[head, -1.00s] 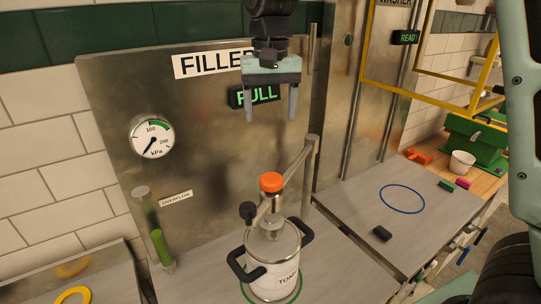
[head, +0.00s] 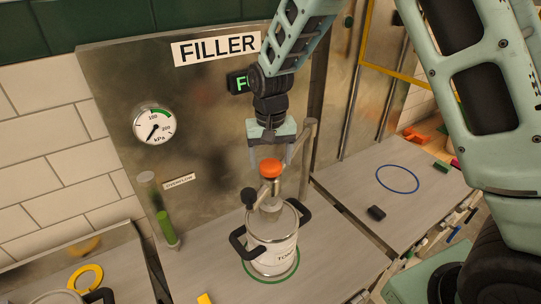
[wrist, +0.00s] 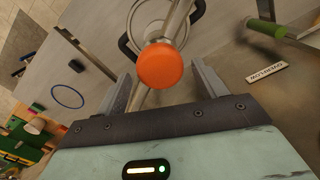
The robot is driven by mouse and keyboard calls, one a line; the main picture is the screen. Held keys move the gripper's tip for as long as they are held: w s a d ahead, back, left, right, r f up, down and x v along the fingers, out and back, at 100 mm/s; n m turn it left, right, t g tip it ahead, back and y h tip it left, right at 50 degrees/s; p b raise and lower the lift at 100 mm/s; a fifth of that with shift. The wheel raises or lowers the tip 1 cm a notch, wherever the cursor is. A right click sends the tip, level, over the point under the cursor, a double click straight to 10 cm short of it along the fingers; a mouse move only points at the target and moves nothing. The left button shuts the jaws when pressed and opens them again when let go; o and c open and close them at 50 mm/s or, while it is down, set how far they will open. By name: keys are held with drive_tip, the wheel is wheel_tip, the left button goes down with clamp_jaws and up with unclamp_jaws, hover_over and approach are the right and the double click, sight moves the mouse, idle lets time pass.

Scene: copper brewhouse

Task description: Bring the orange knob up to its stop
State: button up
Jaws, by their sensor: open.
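The orange knob (head: 270,168) sits on top of the metal filling head, above a lidded steel keg (head: 272,252) with black handles. It also shows in the wrist view (wrist: 160,67), in line with the gap between my fingers. My gripper (head: 271,161) is open, pointing down, with one finger to each side of the knob in the head view. Both fingers (wrist: 163,84) look clear of the knob; I cannot tell how far down beside it the tips reach. A lit sign behind is partly hidden by my arm.
A black-balled lever (head: 249,197) and a grey upright post (head: 304,160) stand close to the knob. The steel panel behind carries a kPa gauge (head: 154,125). The right-hand counter has a blue ring (head: 398,179) and a small black block (head: 376,213).

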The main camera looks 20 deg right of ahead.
drive_tip(key=shift+f, duration=0.55)
drive_tip(key=c, duration=1.4)
wheel_tip(320, 180, up, 5)
drive_tip(key=shift+f+p, duration=0.15)
drive_tip(key=shift+p, duration=1.05)
drive_tip(key=shift+w, duration=0.1)
drive_tip(key=o, duration=1.4)
wheel_tip(320, 180, up, 17)
drive_tip(key=b, duration=0.5)
